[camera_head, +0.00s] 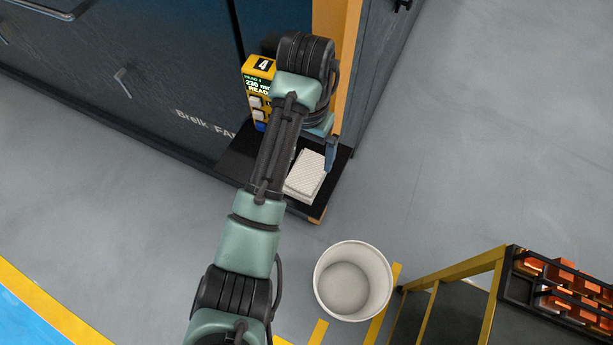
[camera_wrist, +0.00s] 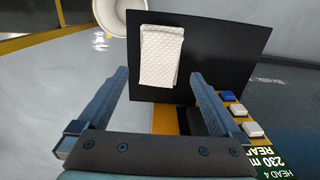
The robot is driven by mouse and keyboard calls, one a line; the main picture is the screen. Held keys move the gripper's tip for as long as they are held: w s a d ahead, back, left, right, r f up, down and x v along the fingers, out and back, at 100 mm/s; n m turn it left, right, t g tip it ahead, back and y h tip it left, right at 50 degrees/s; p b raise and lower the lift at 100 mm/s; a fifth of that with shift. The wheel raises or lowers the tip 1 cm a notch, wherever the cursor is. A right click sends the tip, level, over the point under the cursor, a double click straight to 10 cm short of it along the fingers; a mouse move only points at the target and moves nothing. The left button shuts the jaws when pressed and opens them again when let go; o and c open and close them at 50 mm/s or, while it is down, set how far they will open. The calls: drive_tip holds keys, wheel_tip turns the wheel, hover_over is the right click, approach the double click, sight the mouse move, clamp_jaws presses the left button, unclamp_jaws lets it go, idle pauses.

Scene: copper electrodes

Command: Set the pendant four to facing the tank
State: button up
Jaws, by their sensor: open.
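Pendant four (camera_head: 257,88) is a yellow box with a black "4" label, a screen of green text and white and blue buttons. It stands at the back left of a black shelf (camera_head: 237,160), partly behind my arm. Its screen and buttons also show at the lower right of the wrist view (camera_wrist: 238,109). My gripper (camera_head: 314,150) is over the shelf, to the right of the pendant. In the wrist view my gripper (camera_wrist: 158,85) has its fingers spread apart with nothing between them. The right finger is close to the pendant's buttons in that view. The tank is not clearly identifiable.
A folded white cloth (camera_head: 306,175) lies on the shelf, also in the wrist view (camera_wrist: 161,55). A dark cabinet (camera_head: 150,65) and an orange post (camera_head: 352,70) stand behind. A white bucket (camera_head: 352,282) and a yellow-framed rack of copper pieces (camera_head: 565,290) stand nearby.

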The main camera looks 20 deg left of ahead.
sight(307, 171)
wheel_tip(307, 171, down, 3)
drive_tip(key=shift+d+b, duration=0.1)
drive_tip(key=shift+b, duration=0.3)
drive_tip(key=shift+w+f+p, duration=0.15)
drive_tip(key=shift+f+p, duration=0.05)
drive_tip(key=shift+f, duration=1.3)
drive_tip(key=shift+w+f+p, duration=0.1)
drive_tip(key=shift+f+p, duration=0.05)
drive_tip(key=shift+f, duration=1.3)
drive_tip(key=c, duration=1.2)
wheel_tip(307, 171, up, 10)
drive_tip(key=shift+r+p, duration=0.1)
drive_tip(key=shift+p, duration=0.8)
drive_tip(key=shift+c, duration=0.2)
